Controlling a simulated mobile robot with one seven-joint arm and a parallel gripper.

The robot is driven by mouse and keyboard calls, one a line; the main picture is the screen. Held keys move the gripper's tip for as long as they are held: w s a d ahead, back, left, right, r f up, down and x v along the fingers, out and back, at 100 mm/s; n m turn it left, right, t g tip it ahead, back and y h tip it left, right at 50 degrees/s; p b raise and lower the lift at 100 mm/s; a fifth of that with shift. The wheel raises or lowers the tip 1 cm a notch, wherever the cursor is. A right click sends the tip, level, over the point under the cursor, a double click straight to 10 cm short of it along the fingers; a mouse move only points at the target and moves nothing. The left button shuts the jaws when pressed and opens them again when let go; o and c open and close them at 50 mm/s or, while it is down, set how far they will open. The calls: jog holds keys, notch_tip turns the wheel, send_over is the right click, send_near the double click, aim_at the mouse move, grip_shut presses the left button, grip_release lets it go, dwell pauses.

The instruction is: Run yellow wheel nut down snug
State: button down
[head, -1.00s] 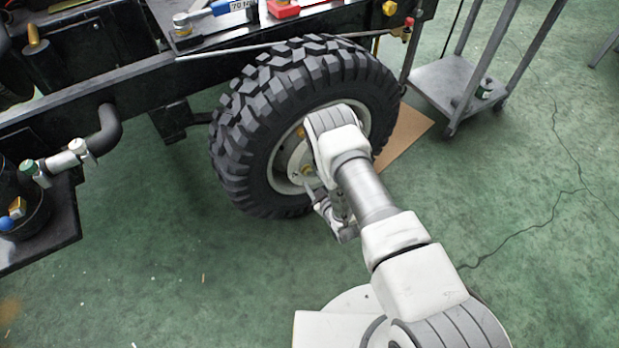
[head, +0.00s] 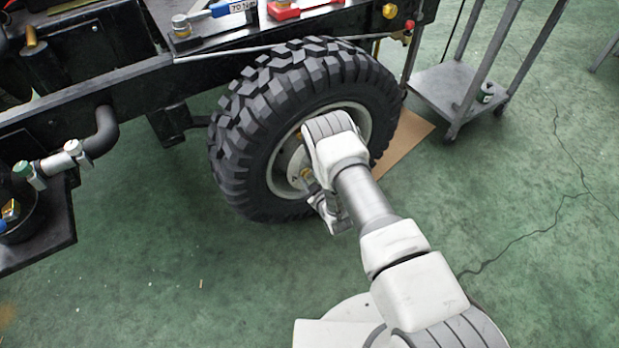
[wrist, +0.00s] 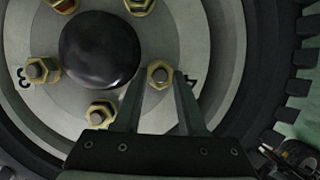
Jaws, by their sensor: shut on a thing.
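The wheel (head: 235,130) stands upright with a black chunky tyre and a pale rim. In the wrist view its pale disc (wrist: 190,25) carries a black domed hub cap (wrist: 98,48) ringed by several yellow nuts on grey studs. My gripper (wrist: 158,82) has its fingertips on either side of the yellow nut (wrist: 158,73) beside the painted "4" and is shut on it. Another yellow nut (wrist: 40,70) sits by the "3", and one (wrist: 100,114) is just left of my fingers. In the head view my arm hides much of the hub.
A black chassis rail (head: 95,90) runs behind the wheel, with tools, including a blue-handled one (head: 225,8), on a ledge above. A grey cart (head: 445,88) stands right of the wheel. A brown sheet (head: 408,140) lies on the floor. The green floor to the right is mostly clear.

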jog(key=shift+w+d+m+g+y, duration=0.1)
jog(key=shift+d+m+g+y, duration=0.1)
jog(key=shift+m, duration=0.3)
jog(key=shift+w+d+m+g+y, duration=0.1)
jog(key=shift+m+y, duration=0.1)
jog(key=shift+m, duration=0.3)
jog(key=shift+s+a+m+g+y, duration=0.1)
jog(key=shift+m+g+y, duration=0.45)
jog(key=shift+m, duration=0.45)
jog(key=c, duration=0.8)
grip_release()
jog(key=shift+o, duration=0.2)
jog(key=shift+s+d+r+p, duration=0.25)
jog(key=shift+s+r+p, duration=0.05)
jog(key=shift+s, duration=0.05)
jog(key=p+v, duration=0.5)
jog(key=v, duration=1.1)
jog(key=shift+s, duration=0.25)
jog(key=shift+d, duration=0.15)
